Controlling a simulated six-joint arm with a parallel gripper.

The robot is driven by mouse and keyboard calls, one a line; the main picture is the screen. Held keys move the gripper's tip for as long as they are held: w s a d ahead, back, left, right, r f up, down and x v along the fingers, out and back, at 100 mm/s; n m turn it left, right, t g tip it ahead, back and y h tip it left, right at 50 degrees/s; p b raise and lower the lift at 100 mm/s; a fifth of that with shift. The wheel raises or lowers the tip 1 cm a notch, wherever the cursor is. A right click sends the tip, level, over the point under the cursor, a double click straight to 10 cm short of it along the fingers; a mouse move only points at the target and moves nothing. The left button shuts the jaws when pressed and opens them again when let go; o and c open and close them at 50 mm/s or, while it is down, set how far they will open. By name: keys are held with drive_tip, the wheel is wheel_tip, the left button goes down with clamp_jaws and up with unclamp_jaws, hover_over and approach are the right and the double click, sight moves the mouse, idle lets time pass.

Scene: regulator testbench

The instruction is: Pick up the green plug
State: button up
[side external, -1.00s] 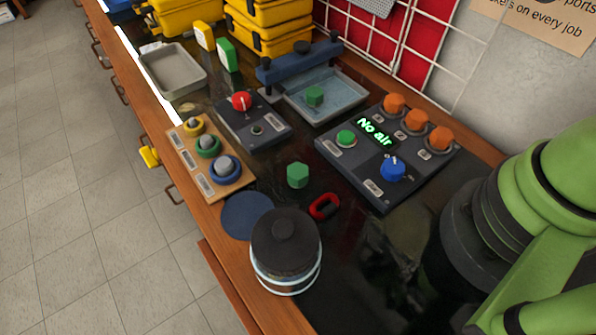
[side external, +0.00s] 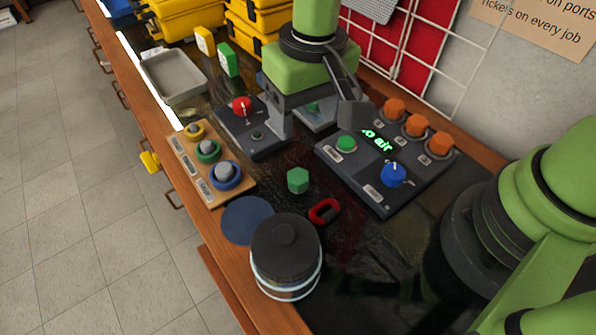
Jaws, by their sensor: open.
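A green hexagonal plug (side external: 298,181) stands on the dark bench top, left of a red ring-shaped clip (side external: 324,212). A second green piece (side external: 313,106) sits in the blue-grey tray (side external: 312,122) behind, mostly hidden by my gripper. My gripper (side external: 314,130) is open, with its two grey fingers apart and pointing down. It is in front of the tray in the picture, behind and above the nearer green plug, with nothing visible between the fingers. I cannot tell its exact height.
A panel with a blue knob (side external: 393,174) and orange knobs stands right of the plug. A red-knob box (side external: 242,106) and a wooden board (side external: 196,134) of ringed buttons are left. A dark-lidded jar (side external: 286,246) and round blue pad (side external: 247,220) are in front.

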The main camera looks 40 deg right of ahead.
hover_over(298, 176)
wheel_tip(298, 176, down, 8)
drive_tip(key=shift+s+r, duration=0.15)
drive_tip(key=shift+r, duration=0.1)
drive_tip(key=shift+w+f, duration=0.2)
drive_tip(key=shift+f, duration=2.55)
drive_tip(key=shift+c, duration=0.5)
drive_tip(key=c, duration=0.9)
